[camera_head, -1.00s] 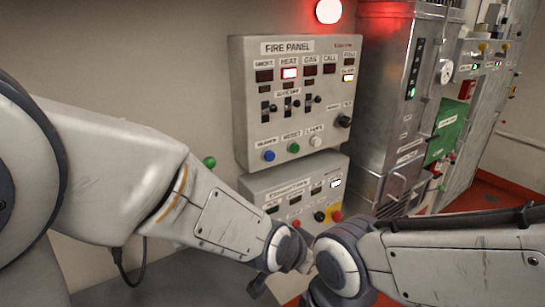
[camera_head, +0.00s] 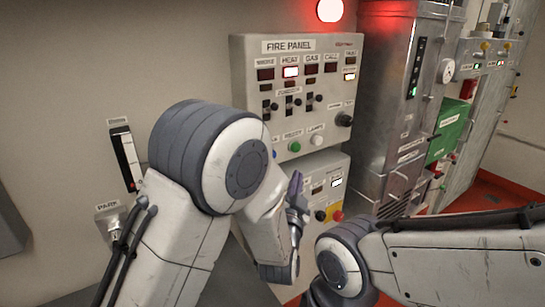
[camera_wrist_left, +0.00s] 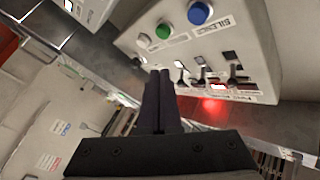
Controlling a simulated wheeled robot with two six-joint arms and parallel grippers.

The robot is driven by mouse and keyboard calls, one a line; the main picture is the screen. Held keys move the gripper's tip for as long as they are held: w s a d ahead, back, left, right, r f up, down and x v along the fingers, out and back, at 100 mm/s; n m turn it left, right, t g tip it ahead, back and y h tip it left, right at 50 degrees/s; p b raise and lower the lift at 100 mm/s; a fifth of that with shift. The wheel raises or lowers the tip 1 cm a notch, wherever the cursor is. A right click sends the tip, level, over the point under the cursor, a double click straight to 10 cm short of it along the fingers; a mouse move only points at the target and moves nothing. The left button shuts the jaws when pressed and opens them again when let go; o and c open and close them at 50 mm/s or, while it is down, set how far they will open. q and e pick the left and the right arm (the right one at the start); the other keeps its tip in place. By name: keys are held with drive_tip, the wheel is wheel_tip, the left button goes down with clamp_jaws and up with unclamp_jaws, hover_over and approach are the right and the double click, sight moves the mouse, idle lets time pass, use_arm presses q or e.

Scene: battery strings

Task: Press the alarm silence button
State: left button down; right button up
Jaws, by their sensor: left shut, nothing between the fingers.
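The fire panel (camera_head: 237,70) hangs on the wall with its HEAT lamp (camera_head: 291,72) lit. The blue silence button (camera_wrist_left: 199,13) shows in the left wrist view beside its label, above and right of my fingertips; in the head view my left arm hides most of it. A green button (camera_head: 295,146) and a white button (camera_head: 316,140) sit to its right. My left gripper (camera_head: 297,190) is shut and empty, in front of the lower panel and below the button row. Its closed fingers (camera_wrist_left: 158,75) stand apart from the buttons in the wrist view. My right gripper is not visible.
A lower panel (camera_head: 338,166) with a red button (camera_head: 338,216) is just under the fire panel. A metal cabinet (camera_head: 400,60) stands to the right. My right forearm crosses the lower right. A red beacon (camera_head: 329,10) glows above.

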use_arm(q)
drive_tip(key=w+a, duration=0.5)
drive_tip(key=w, duration=0.2)
drive_tip(key=shift+p, duration=0.35)
idle(1.8)
drive_tip(key=shift+w+a, duration=0.1)
drive_tip(key=shift+w+a+b, duration=0.2)
drive_tip(key=shift+w+b, duration=0.15)
